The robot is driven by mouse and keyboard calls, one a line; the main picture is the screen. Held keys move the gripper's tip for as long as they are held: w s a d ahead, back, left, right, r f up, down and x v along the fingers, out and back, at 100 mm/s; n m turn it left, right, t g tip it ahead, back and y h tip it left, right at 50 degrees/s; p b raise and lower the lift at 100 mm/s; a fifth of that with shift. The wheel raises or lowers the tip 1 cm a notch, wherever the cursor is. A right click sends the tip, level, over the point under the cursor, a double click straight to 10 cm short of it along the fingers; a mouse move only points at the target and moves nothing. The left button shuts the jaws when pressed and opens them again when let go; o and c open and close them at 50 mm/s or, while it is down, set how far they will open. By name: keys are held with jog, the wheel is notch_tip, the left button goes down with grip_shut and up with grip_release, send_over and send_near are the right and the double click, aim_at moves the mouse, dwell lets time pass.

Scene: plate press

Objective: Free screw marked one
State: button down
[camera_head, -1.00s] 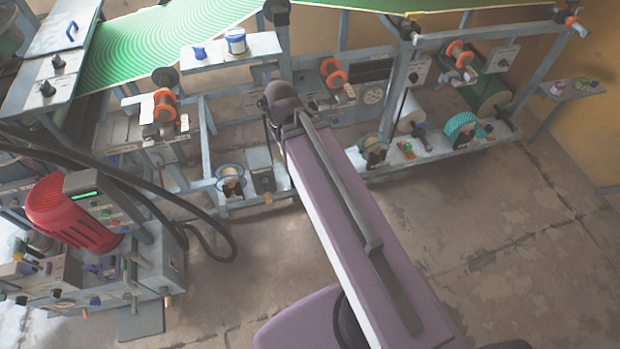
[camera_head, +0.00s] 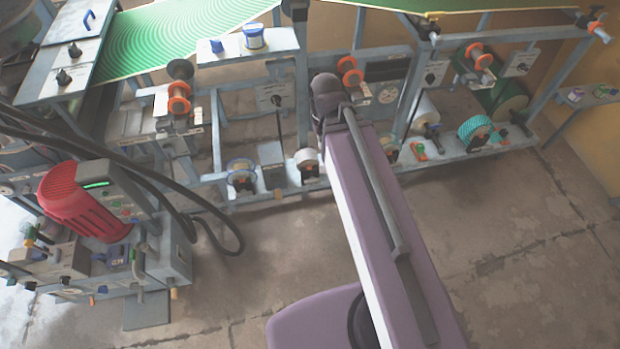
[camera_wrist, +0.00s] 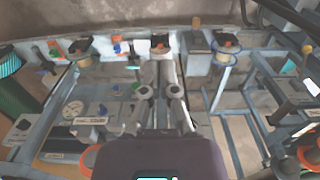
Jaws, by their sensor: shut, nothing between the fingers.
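My gripper (camera_wrist: 161,62) shows in the wrist view, its two grey fingers close together and empty. Its tips point at a black holder with a white roll (camera_wrist: 160,42) on the lower rail; I cannot tell whether they touch. That white roll also shows in the head view (camera_head: 306,158), left of my arm. No marking "one" is readable, so I cannot tell which part is the screw. My gripper is hidden in the head view.
The blue-grey machine frame (camera_head: 350,180) carries several spools and control boxes. A green sheet (camera_head: 180,35) spans the top. A red motor (camera_head: 85,200) and black hoses (camera_head: 190,205) are at the left. The floor (camera_head: 520,250) at the lower right is clear.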

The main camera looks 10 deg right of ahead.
jog(key=b, duration=2.9)
send_over(308, 181)
notch_tip(308, 181, down, 29)
jog(key=shift+f, duration=0.1)
notch_tip(308, 181, down, 14)
jog(key=b, duration=1.3)
jog(key=shift+b, duration=0.4)
jog(key=shift+r, duration=0.2)
jog(key=shift+d, duration=0.5)
jog(key=shift+a, duration=0.35)
jog(key=shift+a+f+h, duration=0.1)
jog(key=shift+a+h, duration=0.1)
jog(key=shift+h, duration=0.1)
